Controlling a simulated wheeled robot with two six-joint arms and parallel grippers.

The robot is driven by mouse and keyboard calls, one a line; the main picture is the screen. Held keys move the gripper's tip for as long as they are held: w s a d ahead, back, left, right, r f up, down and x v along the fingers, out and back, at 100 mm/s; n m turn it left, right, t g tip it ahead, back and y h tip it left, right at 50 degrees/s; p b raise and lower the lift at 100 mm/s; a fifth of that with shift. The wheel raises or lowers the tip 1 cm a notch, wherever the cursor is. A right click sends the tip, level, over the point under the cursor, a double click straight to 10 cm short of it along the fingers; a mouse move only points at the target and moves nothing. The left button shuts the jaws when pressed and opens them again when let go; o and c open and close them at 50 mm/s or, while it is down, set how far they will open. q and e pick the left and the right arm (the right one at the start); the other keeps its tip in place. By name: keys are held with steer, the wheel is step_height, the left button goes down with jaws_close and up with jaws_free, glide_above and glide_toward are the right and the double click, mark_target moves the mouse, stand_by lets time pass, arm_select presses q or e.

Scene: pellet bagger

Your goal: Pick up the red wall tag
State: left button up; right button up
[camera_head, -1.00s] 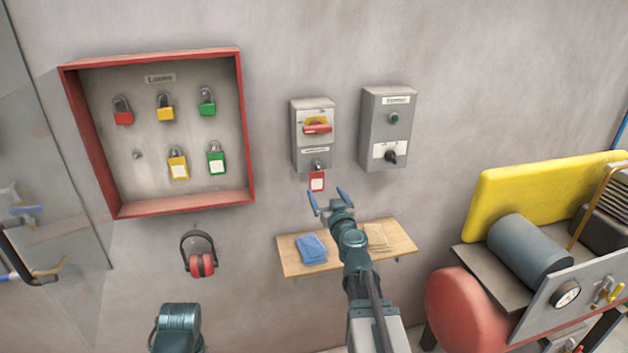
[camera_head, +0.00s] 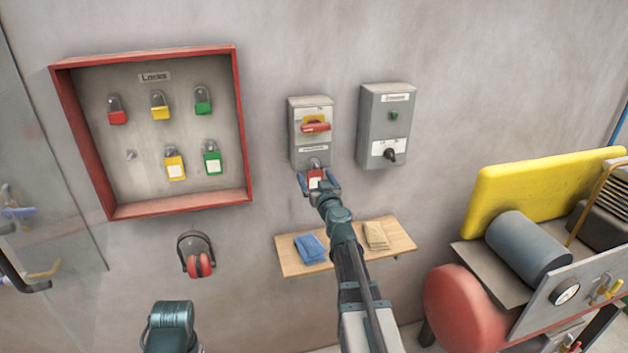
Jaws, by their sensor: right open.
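The red wall tag (camera_head: 315,177) with a white label hangs from a small padlock-like shackle under the left grey switch box (camera_head: 309,137). My right gripper (camera_head: 319,185) is open, with its fingers at the tag's lower part, one on either side of it. The fingers partly cover the tag, and I cannot tell whether they touch it. Of my left arm, only a link shows at the bottom left; the left gripper is not in view.
A red-framed lock cabinet (camera_head: 241,130) with several padlocks hangs at the left. Red ear muffs (camera_head: 198,257) hang below it. A wooden shelf (camera_head: 345,256) with blue and tan cloths is under the switch boxes. A second grey box (camera_head: 376,125) is close at right. A machine with a yellow guard (camera_head: 530,195) stands farther right.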

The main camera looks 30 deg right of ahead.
jaws_close()
stand_by(0.4)
steer(key=shift+r, duration=0.1)
steer(key=shift+s, duration=0.1)
